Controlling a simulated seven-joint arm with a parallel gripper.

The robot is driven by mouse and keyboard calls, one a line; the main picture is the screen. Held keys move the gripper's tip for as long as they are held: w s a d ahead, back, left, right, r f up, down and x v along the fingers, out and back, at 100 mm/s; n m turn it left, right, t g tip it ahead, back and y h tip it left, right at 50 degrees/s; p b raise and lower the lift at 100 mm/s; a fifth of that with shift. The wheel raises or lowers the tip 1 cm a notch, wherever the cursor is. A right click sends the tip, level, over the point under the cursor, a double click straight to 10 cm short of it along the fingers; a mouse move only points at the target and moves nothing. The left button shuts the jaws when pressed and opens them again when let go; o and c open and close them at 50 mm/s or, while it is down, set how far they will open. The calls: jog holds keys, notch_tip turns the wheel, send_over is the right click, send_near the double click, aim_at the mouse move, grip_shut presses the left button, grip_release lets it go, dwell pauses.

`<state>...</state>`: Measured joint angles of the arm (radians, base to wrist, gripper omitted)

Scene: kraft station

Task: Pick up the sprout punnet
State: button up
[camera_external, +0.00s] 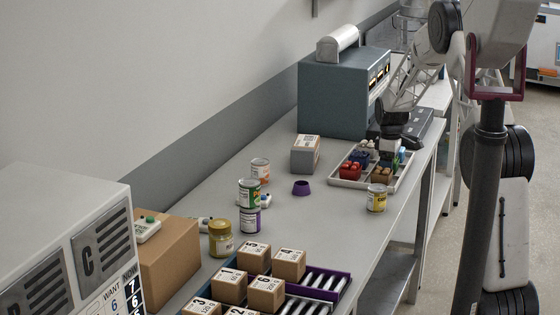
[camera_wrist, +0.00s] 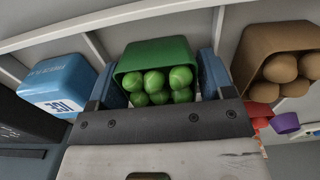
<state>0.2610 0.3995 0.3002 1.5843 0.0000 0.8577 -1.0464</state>
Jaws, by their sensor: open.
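The sprout punnet (camera_wrist: 155,52) is a green tub holding several round green sprouts, seen in the wrist view. My gripper (camera_wrist: 158,80) is open, with one blue finger on each side of the punnet. I cannot tell whether either finger touches it. In the external view my gripper (camera_external: 389,146) is low over the far part of the pale tray (camera_external: 398,182). The arm and neighbouring items largely hide the sprout punnet there.
In the wrist view, a blue ICE box (camera_wrist: 62,82) lies left of the punnet and a brown punnet of brown balls (camera_wrist: 250,50) right. A yellow-labelled can (camera_external: 376,200), purple ring (camera_external: 301,188) and grey box (camera_external: 305,155) stand near the tray.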

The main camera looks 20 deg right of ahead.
jog(key=c, duration=0.7)
jog(key=shift+r, duration=0.1)
jog(key=shift+r, duration=4.9)
